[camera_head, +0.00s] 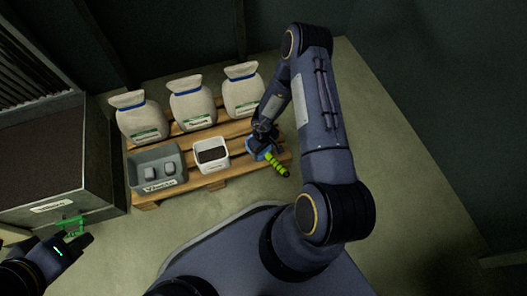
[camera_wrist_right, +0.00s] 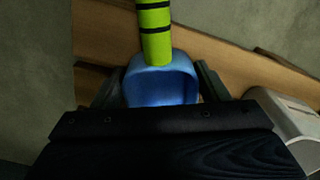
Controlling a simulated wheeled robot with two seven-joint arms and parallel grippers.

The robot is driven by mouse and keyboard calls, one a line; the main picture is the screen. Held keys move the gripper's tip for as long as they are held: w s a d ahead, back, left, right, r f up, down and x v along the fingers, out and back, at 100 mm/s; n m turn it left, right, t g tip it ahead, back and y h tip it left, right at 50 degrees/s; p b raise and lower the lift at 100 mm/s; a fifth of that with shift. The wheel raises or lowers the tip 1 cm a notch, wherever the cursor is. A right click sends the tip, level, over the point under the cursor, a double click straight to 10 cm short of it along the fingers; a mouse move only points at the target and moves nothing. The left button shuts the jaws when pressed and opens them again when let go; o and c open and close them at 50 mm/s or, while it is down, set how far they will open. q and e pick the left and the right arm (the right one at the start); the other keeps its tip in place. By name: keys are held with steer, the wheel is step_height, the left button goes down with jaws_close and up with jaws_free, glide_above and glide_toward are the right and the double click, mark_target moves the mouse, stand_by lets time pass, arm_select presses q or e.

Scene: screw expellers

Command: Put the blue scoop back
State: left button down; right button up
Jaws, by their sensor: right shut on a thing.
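The blue scoop (camera_head: 257,148) with its black-banded yellow-green handle (camera_head: 277,164) is at the right end of the wooden pallet. My right gripper (camera_head: 262,134) is shut on the scoop. In the right wrist view the blue bowl (camera_wrist_right: 162,82) sits between the two fingers, and the handle (camera_wrist_right: 154,32) points away from the gripper. I cannot tell whether the scoop touches the pallet (camera_wrist_right: 220,58). My left gripper (camera_head: 84,242) is at the lower left, beside a green part (camera_head: 71,225) on the grey bin; its fingers are too dark to read.
Three white sacks (camera_head: 193,100) stand along the pallet's back. A grey crate (camera_head: 157,172) with two light blocks and a white bin (camera_head: 211,155) of dark material stand in front. A large grey bin (camera_head: 60,165) stands at left. The floor at right is clear.

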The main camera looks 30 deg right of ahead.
steer(key=o, duration=1.1)
steer(key=shift+f, duration=0.1)
steer(key=shift+c, duration=0.2)
